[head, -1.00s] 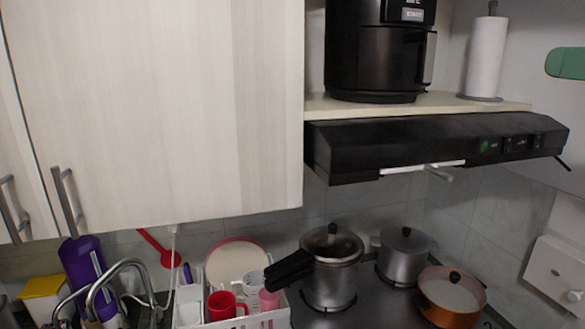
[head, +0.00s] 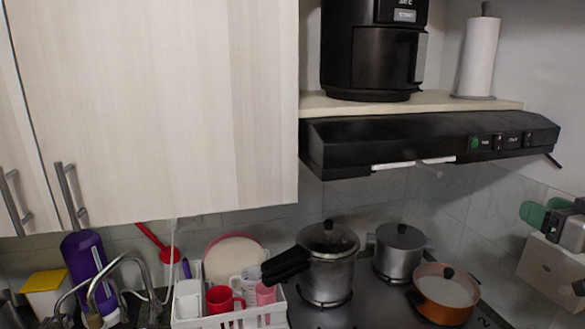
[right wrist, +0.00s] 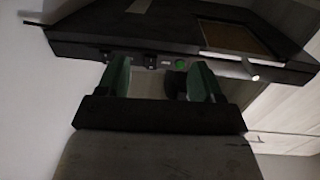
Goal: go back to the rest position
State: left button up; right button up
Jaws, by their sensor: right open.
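My right gripper (head: 545,212) shows at the right edge of the head view, with green fingers on a dark and white body. In the right wrist view, its two green fingers (right wrist: 160,82) stand apart with nothing between them. It is to the right of the range hood (head: 430,142) and lower than it. In the wrist view the hood (right wrist: 110,45) and its green button lie beyond the fingers. My left gripper is not in view.
Pots stand on the stove (head: 365,312) below the hood. An air fryer (head: 365,50) and a paper towel roll (head: 478,55) stand on the shelf (head: 440,103). A dish rack (head: 225,318) is lower left, under the cabinet (head: 150,110).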

jog(key=s+a+f+m+g+h, duration=0.1)
jog(key=s+a+f+h, duration=0.15)
jog(key=f, duration=0.65)
jog(key=s+a+f+g+h, duration=0.1)
jog(key=s+a+f+g, duration=0.15)
jog(key=f, duration=0.65)
jog(key=s+a+f+m+g+h, duration=0.1)
jog(key=s+f, duration=0.3)
jog(key=f, duration=0.5)
jog(key=s+a+f+n+g+y, duration=0.1)
jog(key=s+a+f+g, duration=0.45)
jog(key=s+a, duration=0.5)
jog(key=s+a+f+n+g, duration=0.1)
jog(key=s+a+f+g, duration=0.4)
jog(key=s+a, duration=0.5)
notch_tip(320, 180, down, 29)
jog(key=d+b, duration=0.1)
jog(key=b, duration=0.4)
jog(key=s+d+f+b, duration=0.1)
jog(key=s+f+b, duration=0.1)
jog(key=s+f, duration=0.6)
jog(key=s+d+f+g+b, duration=0.1)
jog(key=s+d+f+b, duration=0.1)
jog(key=s+f, duration=0.7)
notch_tip(320, 180, down, 6)
jog(key=shift+s+d+f+b, duration=0.15)
jog(key=shift+s+f+b, duration=0.1)
jog(key=shift+b, duration=0.4)
